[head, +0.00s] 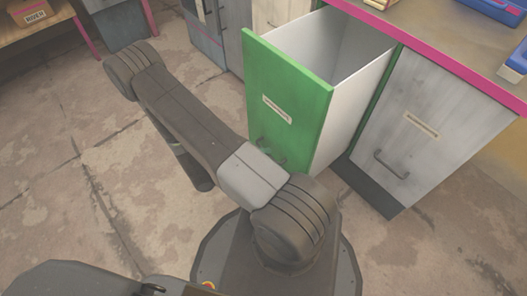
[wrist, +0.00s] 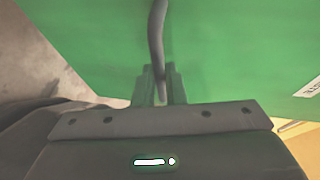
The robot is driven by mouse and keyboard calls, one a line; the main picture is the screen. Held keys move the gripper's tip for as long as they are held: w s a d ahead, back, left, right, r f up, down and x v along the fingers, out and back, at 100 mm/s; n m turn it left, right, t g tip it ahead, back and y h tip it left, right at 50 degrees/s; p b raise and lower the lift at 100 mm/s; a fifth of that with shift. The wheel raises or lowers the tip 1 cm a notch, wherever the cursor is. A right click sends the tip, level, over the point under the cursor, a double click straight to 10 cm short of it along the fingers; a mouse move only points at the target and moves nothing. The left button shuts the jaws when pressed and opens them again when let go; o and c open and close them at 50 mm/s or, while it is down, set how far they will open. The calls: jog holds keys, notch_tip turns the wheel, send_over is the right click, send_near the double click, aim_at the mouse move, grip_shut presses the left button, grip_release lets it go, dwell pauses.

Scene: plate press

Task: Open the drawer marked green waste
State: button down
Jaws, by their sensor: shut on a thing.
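The green drawer (head: 288,95) is pulled well out of the cabinet, and its white inside shows empty as far as I can see. It has a pale label and, below it, a dark bar handle (head: 270,157), partly hidden by my arm in the head view. In the wrist view the green front (wrist: 230,50) fills most of the picture. The handle (wrist: 157,35) runs down between the fingers of my gripper (wrist: 159,85), which is shut on it. In the head view my gripper is hidden behind my arm.
A grey drawer (head: 430,135) with a handle stands shut to the right. A worktop with a pink edge (head: 440,62) runs above, with blue items on it. A table with a box (head: 35,13) is at the far left. The floor (head: 70,190) at left is clear.

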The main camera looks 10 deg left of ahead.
dwell(0.3)
jog(key=c, duration=1.5)
grip_release()
jog(key=p+v, duration=0.2)
jog(key=v, duration=1.2)
jog(key=shift+p, duration=0.4)
jog(key=shift+d, duration=0.1)
jog(key=b+x, duration=0.2)
jog(key=x, duration=1.1)
jog(key=shift+w+d+b, duration=0.25)
jog(key=shift+d+b, duration=0.05)
jog(key=shift+b, duration=0.1)
